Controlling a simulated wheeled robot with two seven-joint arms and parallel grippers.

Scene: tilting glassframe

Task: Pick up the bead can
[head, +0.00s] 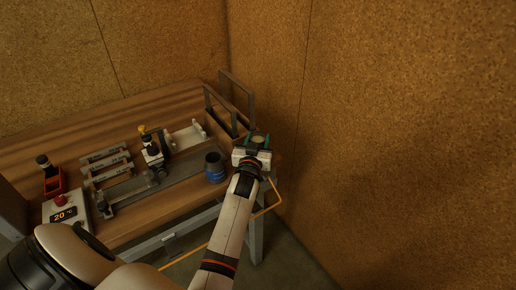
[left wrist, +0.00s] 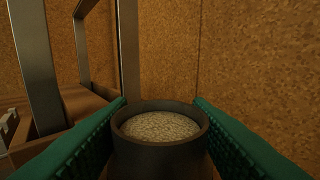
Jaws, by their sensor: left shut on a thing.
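The bead can is a dark round can filled to near its rim with pale grainy beads. In the left wrist view the bead can (left wrist: 160,150) stands upright between the two green finger pads. My left gripper (left wrist: 160,135) is shut on it, one pad at each side. In the head view my left gripper (head: 258,141) is at the right end of the bench, and the top of the can (head: 258,139) shows between its green fingers. The can's bottom is hidden, so I cannot tell whether it touches the bench. My right gripper is not in view.
A metal-framed rack (head: 227,112) stands just left of the gripper. A dark blue cup (head: 215,167) is nearby on the wooden bench (head: 150,105). A cork-like wall (head: 400,130) is close on the right.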

